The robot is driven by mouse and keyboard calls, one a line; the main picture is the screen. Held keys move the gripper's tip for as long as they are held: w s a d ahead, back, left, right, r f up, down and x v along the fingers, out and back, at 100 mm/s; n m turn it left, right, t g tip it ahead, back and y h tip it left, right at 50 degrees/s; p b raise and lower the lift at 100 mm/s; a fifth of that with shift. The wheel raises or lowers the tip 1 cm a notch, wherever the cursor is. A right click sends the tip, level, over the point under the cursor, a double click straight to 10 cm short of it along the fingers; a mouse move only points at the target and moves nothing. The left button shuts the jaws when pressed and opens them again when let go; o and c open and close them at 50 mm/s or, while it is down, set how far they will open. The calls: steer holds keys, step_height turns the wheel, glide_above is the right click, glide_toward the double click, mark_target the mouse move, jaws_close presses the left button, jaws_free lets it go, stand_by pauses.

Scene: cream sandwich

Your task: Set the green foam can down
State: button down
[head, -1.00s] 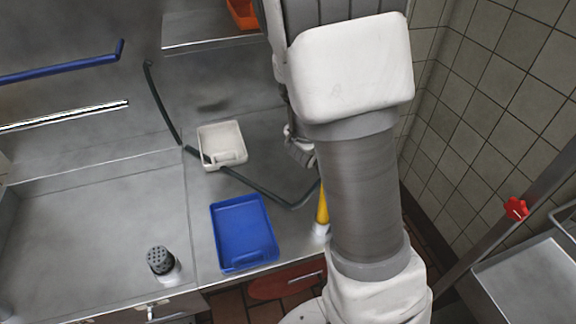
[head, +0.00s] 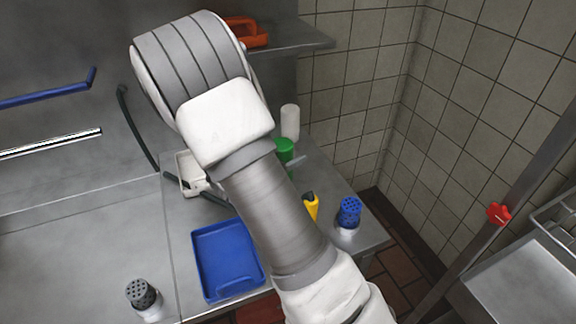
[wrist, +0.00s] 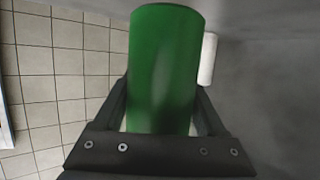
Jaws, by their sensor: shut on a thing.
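The green foam can (head: 284,148) shows in the head view, partly hidden behind my arm, at the back of the counter. In the wrist view the green can (wrist: 163,65) fills the middle. My gripper (wrist: 163,103) is shut on it, with one dark finger on each side. My arm hides most of the gripper in the head view. I cannot tell whether the can's base touches the counter (head: 325,188).
A white cylinder (head: 290,122) stands close behind the can. A yellow bottle (head: 311,207) and a blue-topped shaker (head: 349,213) stand near the counter's right side. A blue tray (head: 228,262) and a pale tray (head: 187,176) lie left of my arm. A tiled wall (head: 350,70) bounds the right.

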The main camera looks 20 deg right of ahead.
steer(key=shift+f+b, duration=0.3)
steer(key=shift+f, duration=1.4)
steer(key=shift+f, duration=0.15)
jaws_free()
steer(key=shift+a+r, duration=0.1)
steer(key=shift+r, duration=0.15)
steer(key=p+v, duration=0.1)
steer(key=v, duration=0.6)
steer(key=shift+s+a, duration=0.1)
steer(key=shift+s, duration=0.05)
